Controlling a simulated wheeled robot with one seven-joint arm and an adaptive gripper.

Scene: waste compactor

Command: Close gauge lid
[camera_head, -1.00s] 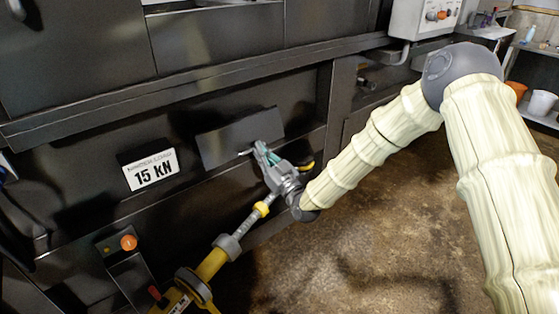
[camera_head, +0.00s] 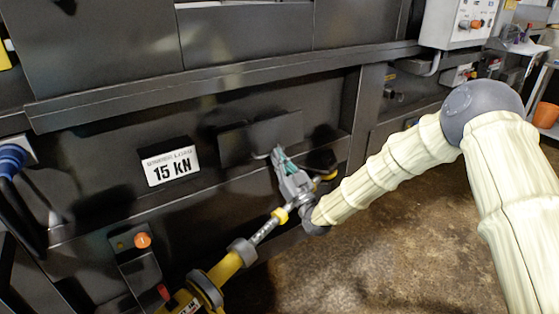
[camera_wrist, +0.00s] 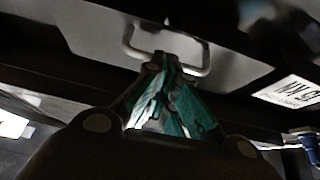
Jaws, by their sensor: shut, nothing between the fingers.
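The gauge lid (camera_head: 262,134) is a dark flat panel on the front of the black machine, right of the 15 kN label. In the wrist view it is a grey panel (camera_wrist: 95,35) with a pale bar handle (camera_wrist: 203,58) along its edge. My gripper (camera_head: 277,154) is at the lid's lower edge, its teal-padded fingers pointing up at it. In the wrist view my gripper (camera_wrist: 167,62) is shut and empty, its tips at the middle of the handle. I cannot tell whether they touch it. The gauge behind the lid is not visible.
The 15 kN label (camera_head: 170,167) is left of the lid. A small panel with an orange button (camera_head: 142,240) is lower left, near a blue plug (camera_head: 12,158). A control box (camera_head: 458,22) is upper right. The floor (camera_head: 420,240) at the right is clear.

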